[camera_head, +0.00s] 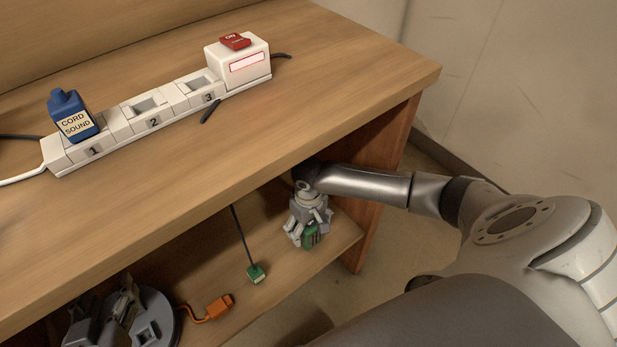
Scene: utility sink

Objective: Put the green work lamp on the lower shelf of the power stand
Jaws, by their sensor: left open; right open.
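The green work lamp (311,236) is a small green body at the right part of the lower shelf (335,240), under the tabletop. My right gripper (307,232) reaches in from the right with its light grey fingers pointing down around the lamp. It is open, and its fingers partly hide the lamp. Whether they touch it, and whether the lamp rests on the shelf, I cannot tell. My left gripper (118,318) is open at the bottom left, close to a grey disc (158,308); the frame edge cuts it off.
A power strip (120,125) on the tabletop carries a blue CORD SOUND plug (71,110) and a white box (240,65) with a red switch (235,41). A green plug (257,273) hangs on a black cord near the shelf. An orange plug (218,307) lies left of it.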

